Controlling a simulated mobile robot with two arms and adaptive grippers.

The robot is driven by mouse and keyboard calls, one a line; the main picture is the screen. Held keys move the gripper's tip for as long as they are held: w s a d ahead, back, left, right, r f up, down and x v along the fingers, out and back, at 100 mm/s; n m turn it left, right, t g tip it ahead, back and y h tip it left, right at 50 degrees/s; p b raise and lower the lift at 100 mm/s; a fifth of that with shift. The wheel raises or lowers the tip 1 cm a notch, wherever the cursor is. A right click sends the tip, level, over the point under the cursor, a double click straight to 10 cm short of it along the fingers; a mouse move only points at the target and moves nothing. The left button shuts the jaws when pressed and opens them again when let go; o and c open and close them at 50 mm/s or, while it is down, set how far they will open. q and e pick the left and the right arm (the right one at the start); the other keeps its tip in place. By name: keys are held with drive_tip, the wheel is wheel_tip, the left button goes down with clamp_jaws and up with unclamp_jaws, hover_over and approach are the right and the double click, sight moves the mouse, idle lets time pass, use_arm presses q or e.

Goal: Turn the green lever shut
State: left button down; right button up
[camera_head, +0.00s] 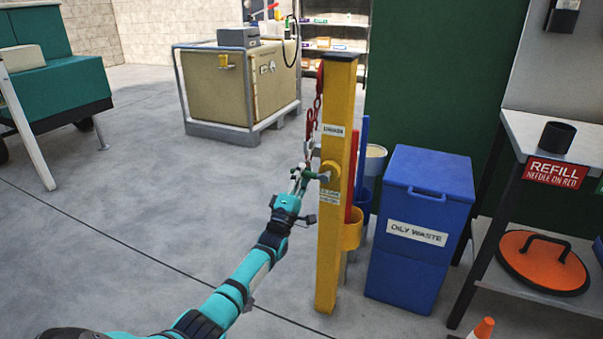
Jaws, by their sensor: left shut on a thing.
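The lever looks about level, pointing left from the post. The fingers partly hide its end, and its exact angle is hard to tell at this size. My right gripper is not in view.
A red chain (313,112) hangs on the post just above the lever. A blue oily waste bin (418,225) and a yellow holder (352,232) stand right of the post. A caged tan tank (222,90) is behind. The floor (130,190) to the left is clear.

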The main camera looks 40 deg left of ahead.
use_arm(q)
drive_tip(key=shift+f, duration=0.4)
drive_tip(key=c, duration=1.2)
unclamp_jaws()
drive_tip(key=shift+s+r, duration=0.15)
drive_tip(key=shift+r, duration=0.1)
drive_tip(key=v, duration=1.2)
